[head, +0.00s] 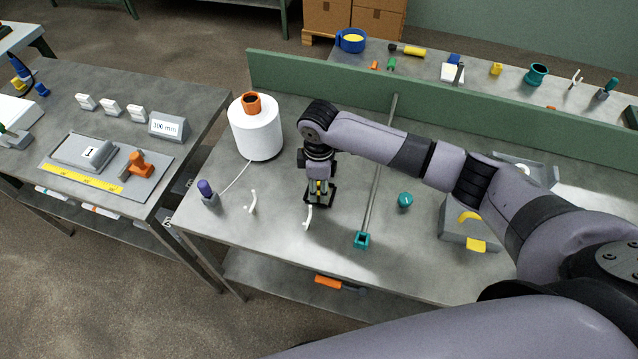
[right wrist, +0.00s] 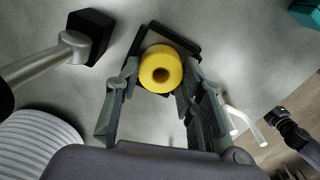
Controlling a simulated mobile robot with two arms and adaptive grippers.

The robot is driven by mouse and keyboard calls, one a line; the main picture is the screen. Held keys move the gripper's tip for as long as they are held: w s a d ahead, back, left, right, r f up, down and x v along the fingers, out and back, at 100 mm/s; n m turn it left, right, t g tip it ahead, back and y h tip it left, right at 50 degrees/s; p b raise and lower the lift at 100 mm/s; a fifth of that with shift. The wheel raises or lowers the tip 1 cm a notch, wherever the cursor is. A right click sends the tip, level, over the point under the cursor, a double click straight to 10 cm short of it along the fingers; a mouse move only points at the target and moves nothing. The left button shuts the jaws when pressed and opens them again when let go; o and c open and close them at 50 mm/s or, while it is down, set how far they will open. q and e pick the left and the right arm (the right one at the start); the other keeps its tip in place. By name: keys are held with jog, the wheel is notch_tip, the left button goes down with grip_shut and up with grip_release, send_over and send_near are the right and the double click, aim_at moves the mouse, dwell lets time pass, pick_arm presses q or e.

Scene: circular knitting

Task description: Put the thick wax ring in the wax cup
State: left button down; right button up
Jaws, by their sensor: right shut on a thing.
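The thick wax ring (right wrist: 161,69) is a short yellow cylinder with a dark centre hole. My right gripper (right wrist: 161,80) is shut on it, with one finger on each side. In the head view my right gripper (head: 319,188) points down over the grey table, and only a little yellow shows between its fingers. A black square piece (right wrist: 190,44) shows behind the ring, and partly under the gripper in the head view. I cannot tell whether the ring touches it. I cannot surely tell which thing is the wax cup. My left gripper is out of view.
A white yarn cone (head: 257,132) stands behind and left of the gripper. White hooks (head: 308,218), a purple-topped post (head: 208,193), a long metal rod (head: 379,165) and a teal knob (head: 405,200) are nearby. A green divider (head: 450,110) runs behind. The table's front is mostly clear.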

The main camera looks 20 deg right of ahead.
jog(key=o, duration=1)
jog(key=shift+f, duration=0.1)
jog(key=shift+o, duration=0.2)
notch_tip(320, 180, up, 12)
jog(key=b, duration=0.1)
jog(key=shift+b, duration=0.35)
